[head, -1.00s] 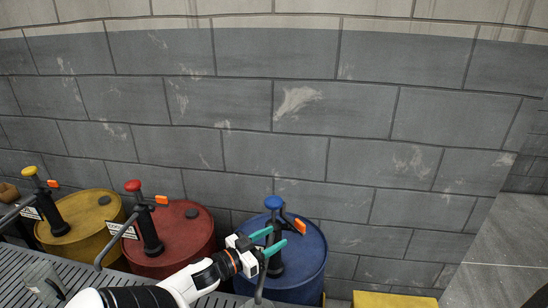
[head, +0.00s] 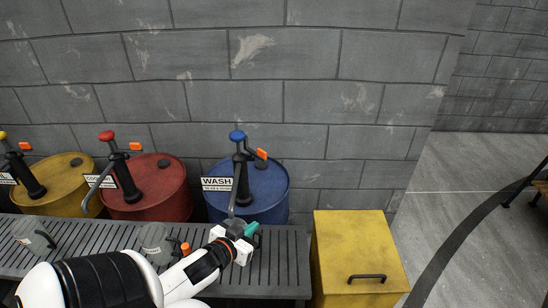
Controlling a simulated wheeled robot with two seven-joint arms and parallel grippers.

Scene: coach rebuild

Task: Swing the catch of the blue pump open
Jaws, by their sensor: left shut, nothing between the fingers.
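The blue pump (head: 240,170) stands upright on the blue drum (head: 268,190), with a blue knob on top and a "WASH" sign (head: 217,183) beside it. Its orange-tipped catch (head: 261,154) sticks out to the right just below the knob; I cannot tell whether it is latched. The spout comes forward and down. My left gripper (head: 252,230) has teal fingers, shut and empty, in front of the drum's lower part, well below the catch and apart from it. A grey see-through jug (head: 233,227) partly shows behind the gripper. My right gripper is not in view.
A red drum (head: 176,188) and a yellow drum (head: 72,175) with similar pumps stand to the left. The slatted bench (head: 285,265) carries jugs (head: 155,238). A yellow box (head: 352,240) with a black handle stands at right. The grey wall is close behind.

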